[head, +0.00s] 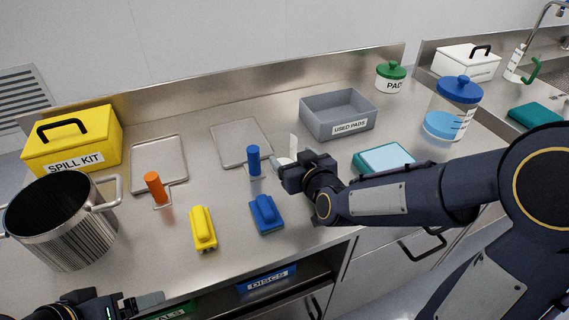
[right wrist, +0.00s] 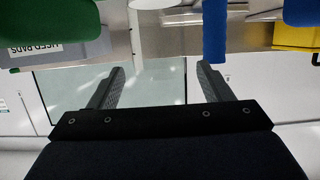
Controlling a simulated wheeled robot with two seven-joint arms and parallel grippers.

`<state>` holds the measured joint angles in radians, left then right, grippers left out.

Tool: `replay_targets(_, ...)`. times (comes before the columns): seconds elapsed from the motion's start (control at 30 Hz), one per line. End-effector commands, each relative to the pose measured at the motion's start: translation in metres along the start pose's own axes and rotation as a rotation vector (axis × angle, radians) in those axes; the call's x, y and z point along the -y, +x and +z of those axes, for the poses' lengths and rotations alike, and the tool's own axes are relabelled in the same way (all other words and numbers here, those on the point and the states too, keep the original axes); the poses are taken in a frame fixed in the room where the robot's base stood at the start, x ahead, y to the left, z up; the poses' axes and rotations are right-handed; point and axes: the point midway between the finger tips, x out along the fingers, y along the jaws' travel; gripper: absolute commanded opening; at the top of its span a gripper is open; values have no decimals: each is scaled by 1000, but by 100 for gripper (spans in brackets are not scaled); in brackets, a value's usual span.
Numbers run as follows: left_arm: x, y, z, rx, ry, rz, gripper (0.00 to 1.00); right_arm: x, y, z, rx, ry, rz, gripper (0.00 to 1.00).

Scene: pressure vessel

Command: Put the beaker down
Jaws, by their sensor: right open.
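A pale, clear thing that looks like the beaker (head: 293,142) stands on the steel counter just behind my right gripper (head: 280,162), which partly hides it. In the right wrist view my right gripper (right wrist: 160,72) is open, its two fingers well apart. A pale see-through area (right wrist: 150,95) shows between and beyond the fingers. It may be the beaker's glass, but I cannot tell for sure, nor whether a finger touches it. My left gripper (head: 140,302) is low at the bottom left of the head view, away from the beaker; its jaws are unclear.
A blue cylinder (head: 253,160) stands close left of my right gripper, with a blue block (head: 266,214) in front. A grey used-pads bin (head: 338,115) is behind; a teal-edged pad (head: 385,158) lies to the right. The steel pot (head: 62,220) stands at the left.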

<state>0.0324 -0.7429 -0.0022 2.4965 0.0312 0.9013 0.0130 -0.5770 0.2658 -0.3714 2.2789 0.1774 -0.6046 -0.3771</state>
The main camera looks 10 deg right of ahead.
Motion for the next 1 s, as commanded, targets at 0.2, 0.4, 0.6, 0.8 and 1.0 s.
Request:
replay_targets(0.2,0,0,0,0,0,0,86,-1,26,-1,2,0,2,73)
replay_targets(0.4,-2,-3,-2,0,0,0,86,-2,56,-2,3,0,1,73)
replay_targets(0.6,-2,-4,-2,0,0,0,86,-2,70,-2,1,3,0,73)
replay_targets(0.8,-2,-4,-2,0,0,0,86,-2,69,-2,1,3,0,70)
replay_targets(1.0,-2,-4,-2,0,0,0,86,-2,69,-2,2,3,0,44)
